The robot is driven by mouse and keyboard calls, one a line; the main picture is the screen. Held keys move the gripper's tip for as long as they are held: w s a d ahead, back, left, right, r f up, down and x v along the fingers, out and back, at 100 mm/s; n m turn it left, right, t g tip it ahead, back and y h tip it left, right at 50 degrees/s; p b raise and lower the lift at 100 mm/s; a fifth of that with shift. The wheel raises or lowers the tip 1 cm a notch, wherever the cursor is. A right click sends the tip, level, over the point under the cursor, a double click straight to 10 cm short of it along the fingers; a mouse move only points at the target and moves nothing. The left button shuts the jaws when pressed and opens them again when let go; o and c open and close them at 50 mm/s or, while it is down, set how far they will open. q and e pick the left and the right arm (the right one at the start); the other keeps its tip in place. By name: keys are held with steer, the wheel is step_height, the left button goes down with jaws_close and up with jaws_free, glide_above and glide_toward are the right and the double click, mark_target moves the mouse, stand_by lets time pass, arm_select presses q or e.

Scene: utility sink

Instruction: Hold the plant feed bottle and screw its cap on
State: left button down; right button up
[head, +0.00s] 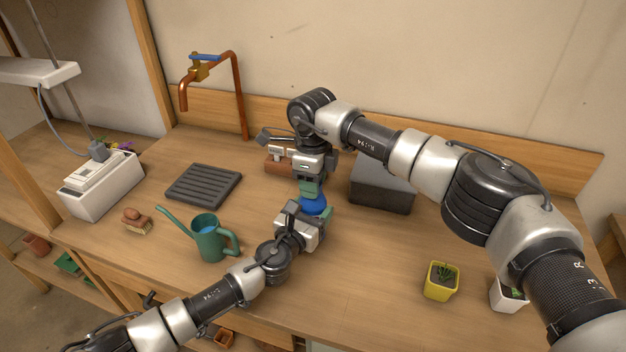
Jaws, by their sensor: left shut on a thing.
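The plant feed bottle shows as a small blue patch (313,205) near the middle of the worktop. My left gripper (309,212) is shut on it from the front, and its fingers hide the lower part of the bottle. My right gripper (309,189) points down from above, directly over the bottle's top. Its fingers hide the bottle's neck. I cannot make out the cap, nor whether the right fingers are closed on it.
A green watering can (209,243) stands left of my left gripper. A dark ribbed tray (204,185) lies behind it. A dark grey box (382,190) stands right of the bottle. A yellow plant pot (441,281) is at front right. The worktop between bottle and pot is clear.

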steer(key=c, duration=0.3)
steer(key=o, duration=1.1)
step_height(320, 180, up, 12)
arm_select(q)
steer(key=shift+c, duration=0.6)
jaws_free()
